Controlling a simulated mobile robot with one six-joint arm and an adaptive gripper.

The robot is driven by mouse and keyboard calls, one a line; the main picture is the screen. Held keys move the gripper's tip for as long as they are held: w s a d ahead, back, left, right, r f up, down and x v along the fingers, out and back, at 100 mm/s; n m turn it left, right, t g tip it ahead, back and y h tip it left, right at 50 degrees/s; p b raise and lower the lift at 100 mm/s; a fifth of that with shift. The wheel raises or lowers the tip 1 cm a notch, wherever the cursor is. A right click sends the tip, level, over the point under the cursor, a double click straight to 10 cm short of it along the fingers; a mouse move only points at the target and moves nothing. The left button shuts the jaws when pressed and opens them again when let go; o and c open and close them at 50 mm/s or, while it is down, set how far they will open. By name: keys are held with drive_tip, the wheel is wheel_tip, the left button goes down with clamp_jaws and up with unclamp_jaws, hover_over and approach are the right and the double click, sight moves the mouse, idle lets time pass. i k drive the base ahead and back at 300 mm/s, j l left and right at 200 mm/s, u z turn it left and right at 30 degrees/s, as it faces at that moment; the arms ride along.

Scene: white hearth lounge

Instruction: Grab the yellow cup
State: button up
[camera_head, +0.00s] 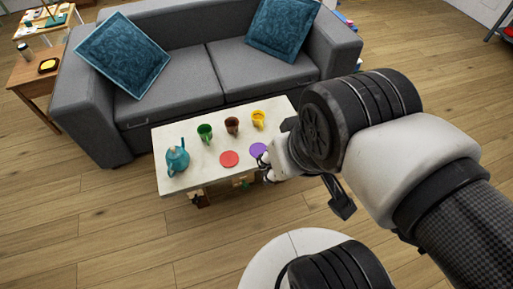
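The yellow cup (258,119) stands upright on the white coffee table (181,136), at the right end of a row of cups near the sofa side. A brown cup (232,125) stands just left of it, and a green cup (205,132) further left. My gripper (264,170) is at the table's front right edge, nearer to me than the yellow cup and apart from it in the picture. My wrist partly hides the gripper, so I cannot tell whether its fingers are open or shut.
A teal teapot (177,157) stands at the table's left. A red disc (229,159) and a purple disc (258,149) lie in front of the cups. The grey sofa (180,83) with blue cushions is behind the table. Wooden floor (130,235) is clear at the front left.

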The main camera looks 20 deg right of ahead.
sight(258, 116)
drive_tip(key=i+l+z, duration=0.15)
drive_tip(key=i+l, duration=0.15)
drive_tip(key=i, duration=0.15)
drive_tip(key=i+l+z, duration=0.1)
drive_tip(key=i, duration=0.35)
drive_tip(key=i+l+z, duration=0.15)
drive_tip(key=i+l, duration=0.15)
drive_tip(key=i, duration=0.15)
